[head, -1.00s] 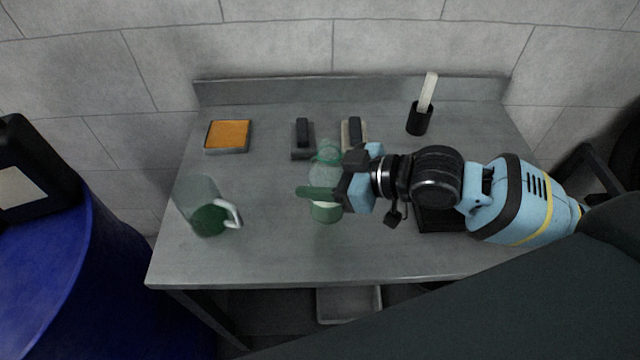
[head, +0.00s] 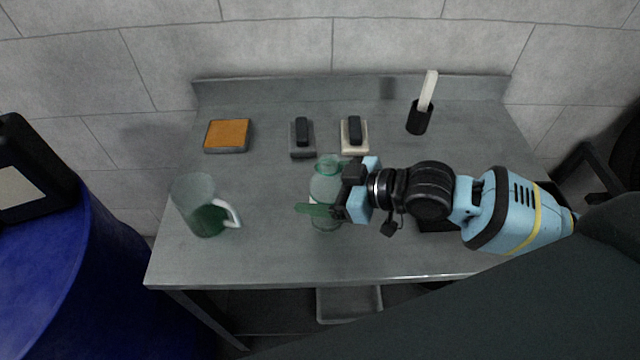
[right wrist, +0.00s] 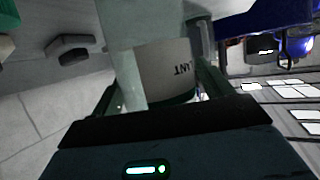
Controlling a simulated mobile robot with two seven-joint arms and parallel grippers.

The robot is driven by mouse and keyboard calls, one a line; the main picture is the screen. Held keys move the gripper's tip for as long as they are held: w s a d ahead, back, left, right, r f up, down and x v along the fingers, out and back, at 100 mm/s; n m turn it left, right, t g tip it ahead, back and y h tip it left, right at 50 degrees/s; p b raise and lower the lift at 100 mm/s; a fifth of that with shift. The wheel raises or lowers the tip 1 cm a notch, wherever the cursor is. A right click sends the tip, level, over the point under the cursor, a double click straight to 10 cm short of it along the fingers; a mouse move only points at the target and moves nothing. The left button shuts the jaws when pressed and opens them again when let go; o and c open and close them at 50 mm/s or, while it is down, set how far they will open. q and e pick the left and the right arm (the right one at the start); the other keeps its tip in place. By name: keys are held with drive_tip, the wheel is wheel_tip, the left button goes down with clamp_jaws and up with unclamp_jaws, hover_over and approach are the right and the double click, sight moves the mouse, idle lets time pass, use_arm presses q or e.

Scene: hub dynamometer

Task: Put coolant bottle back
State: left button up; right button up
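The coolant bottle (head: 325,184) is clear with a green-tinted neck, roughly upright over the middle of the bench. My right gripper (head: 326,211) reaches in from the right with its green fingers around the bottle's lower body. In the right wrist view, the bottle's pale label (right wrist: 168,72) with dark letters sits between the fingers. The gripper looks shut on it. I cannot tell whether the base touches the bench. My left gripper is not in view.
A clear jug (head: 197,193) with green liquid and a white handle stands at left on the grey bench (head: 265,250). Behind are an orange-topped tray (head: 227,134), two dark-handled blocks (head: 302,138) (head: 354,136) and a black cup (head: 419,119). A blue drum (head: 60,270) stands left.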

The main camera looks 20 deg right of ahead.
drive_tip(key=shift+r, duration=0.25)
drive_tip(key=v, duration=1.2)
drive_tip(key=shift+f, duration=0.1)
idle(1.1)
